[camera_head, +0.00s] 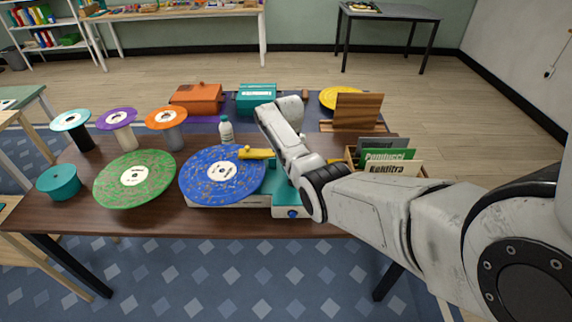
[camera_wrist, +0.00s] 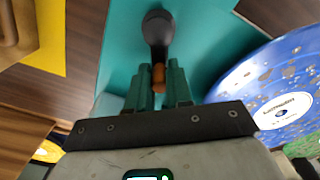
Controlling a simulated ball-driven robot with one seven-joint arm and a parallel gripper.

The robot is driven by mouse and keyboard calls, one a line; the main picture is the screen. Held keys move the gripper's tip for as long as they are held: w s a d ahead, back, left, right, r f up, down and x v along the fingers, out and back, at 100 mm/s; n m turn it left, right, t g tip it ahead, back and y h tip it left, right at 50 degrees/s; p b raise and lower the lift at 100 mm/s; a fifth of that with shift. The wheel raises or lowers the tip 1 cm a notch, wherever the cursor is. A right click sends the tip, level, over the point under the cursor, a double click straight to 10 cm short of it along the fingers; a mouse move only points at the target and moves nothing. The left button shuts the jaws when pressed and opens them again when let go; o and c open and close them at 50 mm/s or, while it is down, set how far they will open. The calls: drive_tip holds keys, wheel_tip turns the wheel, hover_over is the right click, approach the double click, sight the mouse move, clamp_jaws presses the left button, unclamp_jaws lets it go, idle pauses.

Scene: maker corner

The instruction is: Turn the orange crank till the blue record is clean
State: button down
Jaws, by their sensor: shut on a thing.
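The blue record (camera_head: 205,188) lies flat on the teal and white cleaning machine (camera_head: 283,200), with brownish and pale specks over its surface. The specks and the white label also show on the blue record (camera_wrist: 298,68) in the wrist view. The crank has a dark arm (camera_wrist: 158,32) and an orange knob (camera_wrist: 158,77), standing on the machine's teal top (camera_wrist: 208,35). My gripper (camera_wrist: 158,88) is shut on the orange knob, one teal finger on each side. In the head view my arm hides the crank and the fingertips.
A yellow bar (camera_head: 257,153) reaches over the record's edge. A green speckled record (camera_head: 120,190) lies left. Behind stand a bottle (camera_head: 226,131), several discs on stands, an orange box (camera_head: 197,100) and a teal box (camera_head: 256,97). Sleeves (camera_head: 390,166) stand right, beyond my arm.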

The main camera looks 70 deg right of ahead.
drive_tip(key=m, duration=0.2)
drive_tip(key=s+m, duration=0.1)
drive_tip(key=d+m, duration=0.1)
drive_tip(key=m, duration=0.1)
drive_tip(key=shift+s+r+m, duration=0.1)
drive_tip(key=shift+s+m, duration=0.15)
drive_tip(key=shift+m, duration=0.05)
drive_tip(key=m, duration=0.1)
drive_tip(key=s+m, duration=0.1)
drive_tip(key=m, duration=0.1)
drive_tip(key=m+p, duration=0.1)
drive_tip(key=m, duration=0.1)
drive_tip(key=shift+s+d, duration=0.15)
drive_tip(key=shift+s, duration=0.2)
drive_tip(key=shift+m, duration=0.3)
drive_tip(key=c, duration=1)
unclamp_jaws()
drive_tip(key=shift+s, duration=0.1)
wheel_tip(320, 180, up, 11)
drive_tip(key=shift+f+b, duration=0.15)
drive_tip(key=shift+b, duration=0.35)
